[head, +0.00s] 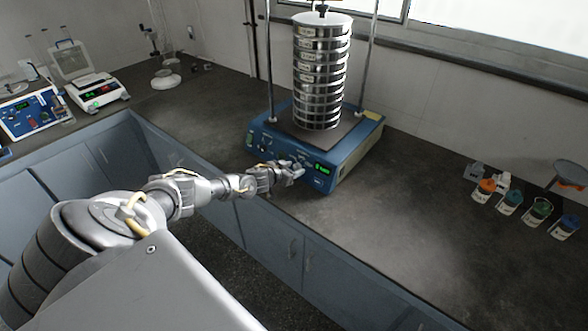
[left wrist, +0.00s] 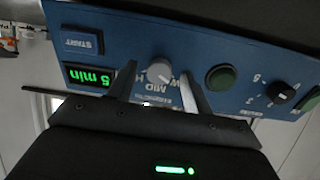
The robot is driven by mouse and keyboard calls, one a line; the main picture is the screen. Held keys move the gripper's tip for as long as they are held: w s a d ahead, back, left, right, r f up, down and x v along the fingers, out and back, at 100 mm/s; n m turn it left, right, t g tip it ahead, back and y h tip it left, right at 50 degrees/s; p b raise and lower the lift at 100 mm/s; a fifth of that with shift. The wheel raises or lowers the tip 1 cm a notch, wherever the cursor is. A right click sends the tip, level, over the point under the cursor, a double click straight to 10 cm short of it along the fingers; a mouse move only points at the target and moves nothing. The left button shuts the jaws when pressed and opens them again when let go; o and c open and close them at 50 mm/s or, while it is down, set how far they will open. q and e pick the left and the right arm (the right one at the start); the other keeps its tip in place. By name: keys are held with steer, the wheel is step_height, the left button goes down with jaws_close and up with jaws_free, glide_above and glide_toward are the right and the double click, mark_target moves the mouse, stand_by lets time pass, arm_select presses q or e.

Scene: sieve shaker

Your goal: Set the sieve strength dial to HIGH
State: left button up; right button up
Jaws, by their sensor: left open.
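The sieve shaker (head: 262,140) is a blue box with a tall stack of metal sieves (head: 321,75) on top. In the left wrist view, a small light grey dial (left wrist: 159,72) sits on its blue front panel, with MID and partly hidden lettering around it. I cannot tell clearly where the dial points. My left gripper (head: 296,170) is at the shaker's front panel. Its fingers (left wrist: 158,82) are open, one on each side of the dial; contact with it is not clear. My right gripper is in neither view.
The panel also carries a START button (left wrist: 76,43), a green display (left wrist: 90,77), a green button (left wrist: 221,77) and a black knob (left wrist: 281,92). Several small jars (head: 510,202) stand on the right of the dark counter (head: 400,220). A balance (head: 97,91) stands at the left.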

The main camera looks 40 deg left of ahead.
arm_select(q)
steer(key=shift+w+f, duration=0.1)
steer(key=shift+w, duration=0.25)
steer(key=c, duration=1)
steer(key=shift+o, duration=0.2)
